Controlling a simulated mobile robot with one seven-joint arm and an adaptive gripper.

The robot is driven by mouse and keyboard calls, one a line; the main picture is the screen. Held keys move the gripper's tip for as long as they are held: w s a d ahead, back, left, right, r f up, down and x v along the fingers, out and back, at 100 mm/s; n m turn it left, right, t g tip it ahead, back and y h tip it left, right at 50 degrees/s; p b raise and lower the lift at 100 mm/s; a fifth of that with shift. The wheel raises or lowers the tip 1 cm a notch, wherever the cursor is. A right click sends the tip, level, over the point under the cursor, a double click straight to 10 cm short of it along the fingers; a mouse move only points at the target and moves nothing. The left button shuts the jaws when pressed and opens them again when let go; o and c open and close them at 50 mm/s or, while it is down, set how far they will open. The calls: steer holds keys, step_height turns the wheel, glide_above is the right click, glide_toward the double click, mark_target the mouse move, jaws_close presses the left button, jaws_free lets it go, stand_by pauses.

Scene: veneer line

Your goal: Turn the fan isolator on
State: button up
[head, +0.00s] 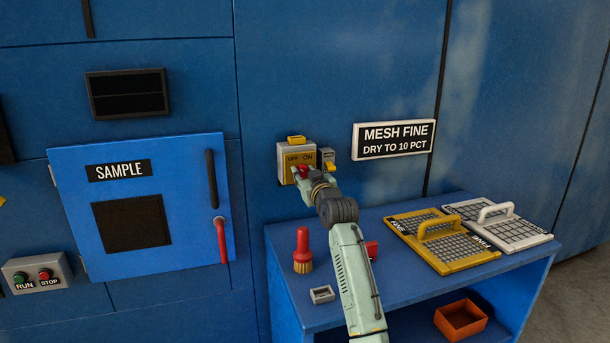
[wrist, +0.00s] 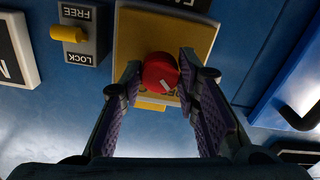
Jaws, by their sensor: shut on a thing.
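The fan isolator (head: 283,163) is a grey box with a yellow face marked OFF and ON, on the blue wall; its yellow face (wrist: 205,40) fills the upper middle of the wrist view. Its red round knob (wrist: 160,70) has a white mark, tilted in that view. My gripper (head: 306,174) reaches up to the isolator from the front. In the wrist view my gripper (wrist: 160,84) has its fingers on either side of the knob, shut on it. The fingers partly hide the face and its words, and I cannot tell exactly where the mark points.
Beside the isolator is a small FREE/LOCK plate (wrist: 85,45) with a yellow lever (wrist: 68,34). A blue SAMPLE door (head: 75,200) with a red handle (head: 221,240) is left. Below, a blue bench (head: 390,285) bears a red brush (head: 303,245) and mesh trays (head: 440,257).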

steer(key=c, duration=0.4)
steer(key=shift+o, duration=0.2)
steer(key=shift+m, duration=0.3)
steer(key=m, duration=0.3)
steer(key=shift+a+m, duration=0.1)
steer(key=shift+m, duration=0.3)
steer(key=m, duration=0.4)
steer(key=shift+p, duration=0.35)
steer(key=m, duration=0.5)
steer(key=shift+r+m, duration=0.1)
steer(key=shift+m, duration=2.1)
